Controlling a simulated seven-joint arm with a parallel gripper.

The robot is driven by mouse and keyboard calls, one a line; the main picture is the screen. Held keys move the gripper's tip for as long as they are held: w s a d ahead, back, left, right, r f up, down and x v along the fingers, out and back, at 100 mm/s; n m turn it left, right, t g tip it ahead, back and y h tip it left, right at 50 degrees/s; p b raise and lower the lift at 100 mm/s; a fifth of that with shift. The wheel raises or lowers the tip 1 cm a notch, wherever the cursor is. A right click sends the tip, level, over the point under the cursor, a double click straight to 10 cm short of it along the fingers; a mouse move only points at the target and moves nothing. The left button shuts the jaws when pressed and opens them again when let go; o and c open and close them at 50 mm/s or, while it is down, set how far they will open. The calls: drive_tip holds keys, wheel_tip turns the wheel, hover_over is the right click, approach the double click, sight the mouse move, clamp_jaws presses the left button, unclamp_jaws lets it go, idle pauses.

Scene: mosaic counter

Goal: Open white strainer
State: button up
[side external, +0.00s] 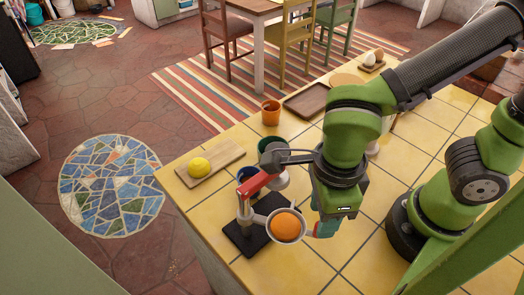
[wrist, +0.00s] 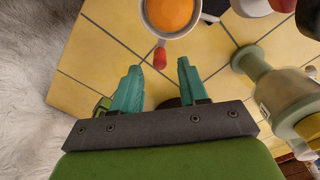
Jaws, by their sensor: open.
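The white strainer (side external: 273,217) is a round cup beside a press with a red part (side external: 255,184) on a dark base (side external: 240,243). An orange (side external: 286,226) sits in the cup. In the wrist view the white cup (wrist: 146,22) and orange (wrist: 168,12) are at the top, cut by the edge. A short red handle tip (wrist: 160,56) points from the cup toward my gripper. My gripper (wrist: 158,68) is open and empty, its teal fingers on either side just short of that tip.
A yellow lemon (side external: 198,167) lies on a wooden board (side external: 221,159). An orange cup (side external: 271,112) and brown tray (side external: 305,101) stand farther back. In the wrist view a pale green object (wrist: 250,62) is close on the right. Tiles (side external: 338,262) at the front are clear.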

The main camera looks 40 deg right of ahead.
wheel_tip(320, 180, up, 13)
idle(0.3)
drive_tip(key=shift+c, duration=0.2)
drive_tip(key=shift+c, duration=1.2)
drive_tip(key=w+d+f+m+g, duration=0.2)
drive_tip(key=w+d+f, duration=0.1)
drive_tip(key=shift+f+m+g+y, duration=0.3)
drive_tip(key=shift+m+g+y, duration=0.1)
clamp_jaws()
drive_tip(key=w+d+f+m+g+y, duration=0.3)
drive_tip(key=d+f+m, duration=0.1)
drive_tip(key=f+m, duration=0.15)
drive_tip(key=s+a+f+m+y, duration=0.1)
drive_tip(key=s+a+f+m, duration=0.1)
drive_tip(key=f, duration=0.5)
drive_tip(key=shift+s+a, duration=0.9)
drive_tip(key=shift+s, duration=0.3)
